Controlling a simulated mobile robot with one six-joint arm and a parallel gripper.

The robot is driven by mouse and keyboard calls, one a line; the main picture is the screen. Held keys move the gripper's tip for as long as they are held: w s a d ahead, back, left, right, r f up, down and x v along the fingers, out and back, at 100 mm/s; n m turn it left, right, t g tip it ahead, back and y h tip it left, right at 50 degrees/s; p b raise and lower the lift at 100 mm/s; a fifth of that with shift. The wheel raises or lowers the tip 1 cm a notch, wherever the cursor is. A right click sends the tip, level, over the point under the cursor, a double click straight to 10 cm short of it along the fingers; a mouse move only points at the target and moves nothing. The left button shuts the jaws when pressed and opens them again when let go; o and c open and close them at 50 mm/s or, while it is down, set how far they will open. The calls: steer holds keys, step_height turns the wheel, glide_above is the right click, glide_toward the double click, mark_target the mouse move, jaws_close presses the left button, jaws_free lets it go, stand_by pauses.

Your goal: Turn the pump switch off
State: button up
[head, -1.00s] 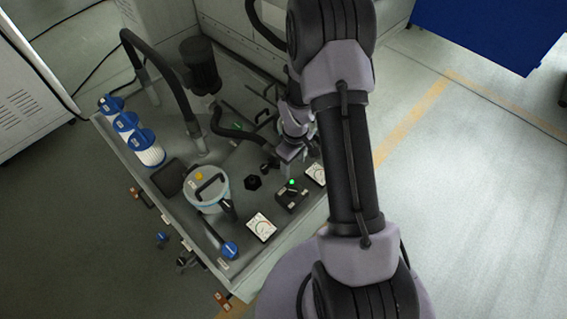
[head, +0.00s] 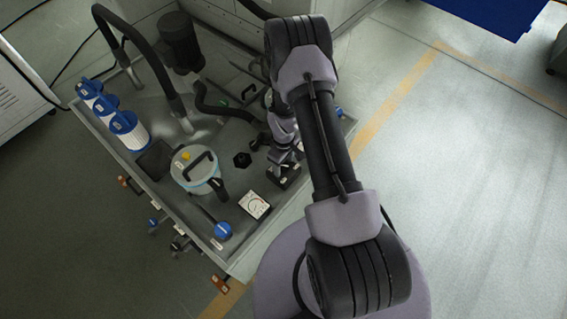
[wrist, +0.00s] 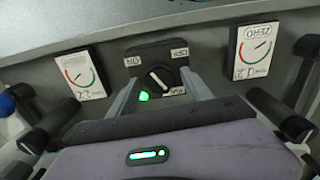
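The pump switch is a black box with a round dark knob (wrist: 159,77) bearing a white pointer line, seen in the wrist view. It has upside-down white labels, ON at left and OFF at right. A green lamp (wrist: 144,96) is lit beside the knob. My gripper (wrist: 160,80) is open, with one finger on each side of the knob; I cannot tell whether they touch it. In the head view my gripper (head: 285,160) is over the switch box (head: 286,178), which it partly hides; the knob is hidden there.
Dial gauges stand on both sides of the switch, one left (wrist: 80,73) and one right (wrist: 250,50) in the wrist view. The head view shows a lidded canister (head: 198,172), blue-capped filters (head: 124,127) and a black hose (head: 160,75) on the tray. The right-hand floor is clear.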

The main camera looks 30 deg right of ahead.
jaws_close()
steer(key=shift+m, duration=0.3)
steer(key=m+b, duration=0.3)
steer(key=m, duration=0.2)
steer(key=shift+f, duration=0.1)
steer(key=m+b, duration=0.2)
steer(key=m, duration=0.4)
steer(key=shift+b, duration=0.4)
steer(key=shift+m, duration=0.3)
steer(key=shift+o, duration=1.1)
jaws_free()
